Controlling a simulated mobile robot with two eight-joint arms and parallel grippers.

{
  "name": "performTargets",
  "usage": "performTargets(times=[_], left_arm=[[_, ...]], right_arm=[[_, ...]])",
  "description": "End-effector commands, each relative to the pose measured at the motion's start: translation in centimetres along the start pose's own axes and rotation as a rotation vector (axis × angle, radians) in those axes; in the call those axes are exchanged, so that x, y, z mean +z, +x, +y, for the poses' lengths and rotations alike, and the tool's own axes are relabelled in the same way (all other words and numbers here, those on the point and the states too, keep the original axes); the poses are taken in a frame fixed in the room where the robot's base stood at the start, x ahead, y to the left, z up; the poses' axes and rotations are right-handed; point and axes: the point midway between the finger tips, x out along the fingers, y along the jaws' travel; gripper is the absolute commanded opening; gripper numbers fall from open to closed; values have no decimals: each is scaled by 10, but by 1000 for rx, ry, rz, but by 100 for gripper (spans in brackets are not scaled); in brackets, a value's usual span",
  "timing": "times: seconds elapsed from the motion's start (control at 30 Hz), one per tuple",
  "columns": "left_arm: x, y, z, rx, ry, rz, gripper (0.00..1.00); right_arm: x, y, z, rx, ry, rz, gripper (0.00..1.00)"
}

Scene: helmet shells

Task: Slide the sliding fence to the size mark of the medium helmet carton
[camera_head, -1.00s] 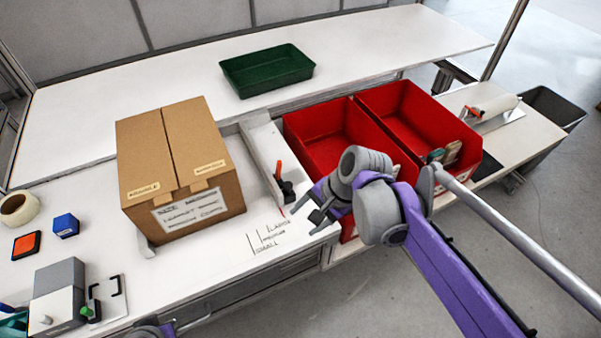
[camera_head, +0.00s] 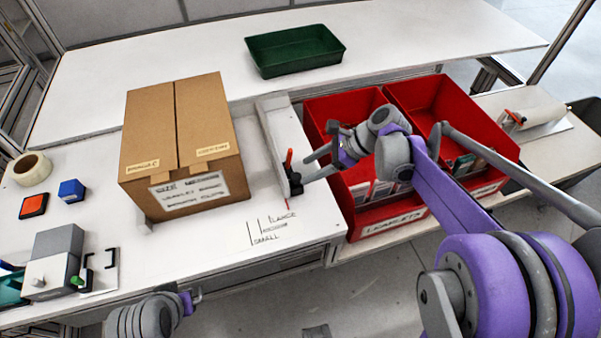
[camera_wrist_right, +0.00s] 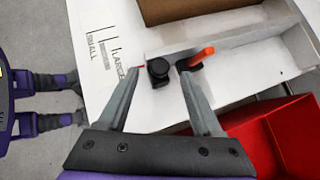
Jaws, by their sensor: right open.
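The sliding fence (camera_head: 278,135) is a pale upright bar right of the brown carton (camera_head: 180,140), whose label reads size medium. Its black clamp with an orange lever (camera_head: 289,158) is at the near end; a black knob (camera_wrist_right: 158,72) shows in the right wrist view. The size marks (camera_head: 266,228), small, medium and large, are on the bench; the fence's red pointer (camera_head: 286,204) is near the large end. My right gripper (camera_head: 306,169) is open, its fingertips on either side of the knob; contact is unclear. My left gripper (camera_head: 196,297) is at the bottom edge, its jaws unclear.
Two red bins (camera_head: 372,215) with packets stand right of the fence. A green tray (camera_head: 295,50) is on the back shelf. Tape (camera_head: 31,168), a blue block (camera_head: 71,191) and a grey device (camera_head: 52,262) are on the left. The bench in front of the carton is mostly clear.

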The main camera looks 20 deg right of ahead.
Motion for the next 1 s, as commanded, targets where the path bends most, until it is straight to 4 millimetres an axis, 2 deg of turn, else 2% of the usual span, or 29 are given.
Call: performTargets(times=[0.1, 0.23, 0.63, 1.0], left_arm=[[1, 2, 0, 0, 0, -1, 0], [1, 2, 0, 0, 0, -1, 0], [1, 2, 0, 0, 0, -1, 0], [1, 2, 0, 0, 0, -1, 0]], right_arm=[[0, 21, 0, 2, -3, 0, 67], [0, 34, 0, 0, -2, 0, 67], [0, 41, 0, -1, -2, 0, 65], [0, 40, 0, -1, -2, 1, 0]])
